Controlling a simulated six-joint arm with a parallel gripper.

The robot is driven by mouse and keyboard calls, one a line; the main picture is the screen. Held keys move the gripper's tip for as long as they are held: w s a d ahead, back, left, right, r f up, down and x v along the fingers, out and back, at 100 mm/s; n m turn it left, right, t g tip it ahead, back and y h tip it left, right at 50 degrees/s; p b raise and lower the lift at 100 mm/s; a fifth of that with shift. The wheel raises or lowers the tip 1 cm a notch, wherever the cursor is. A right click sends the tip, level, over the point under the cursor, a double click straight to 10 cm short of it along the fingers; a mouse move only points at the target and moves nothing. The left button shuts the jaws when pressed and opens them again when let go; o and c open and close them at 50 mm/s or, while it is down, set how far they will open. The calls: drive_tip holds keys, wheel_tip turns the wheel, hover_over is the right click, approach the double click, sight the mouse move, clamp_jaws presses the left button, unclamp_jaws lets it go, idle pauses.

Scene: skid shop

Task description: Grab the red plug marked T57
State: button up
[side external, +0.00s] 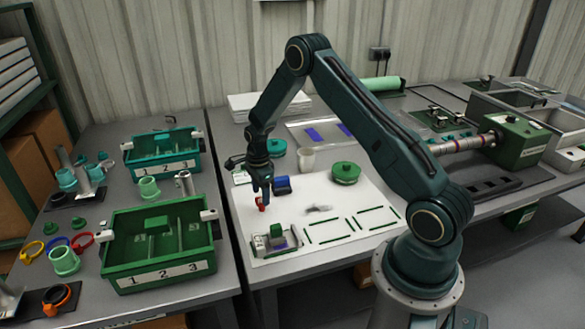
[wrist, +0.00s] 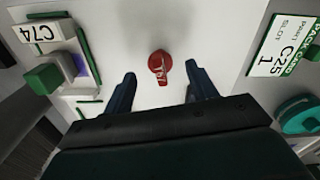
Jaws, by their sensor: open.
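The red plug (wrist: 158,67) stands on the white mat in the wrist view, with a pale marking on its side that looks like T57 but is small. It also shows in the side external view (side external: 260,204), just below my gripper's fingers. My gripper (wrist: 161,88) points down, open and empty. In the wrist view the plug lies ahead of the fingertips, roughly centred between them. In the side external view my gripper (side external: 264,194) is close above the plug; I cannot tell the exact gap.
A fixture marked C74 (wrist: 47,32) stands left in the wrist view, and a pack card (wrist: 285,45) lies right. Green bins (side external: 160,268) stand left.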

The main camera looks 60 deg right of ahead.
sight(261, 203)
drive_tip(key=shift+f, duration=1.1)
drive_tip(key=c, duration=1.1)
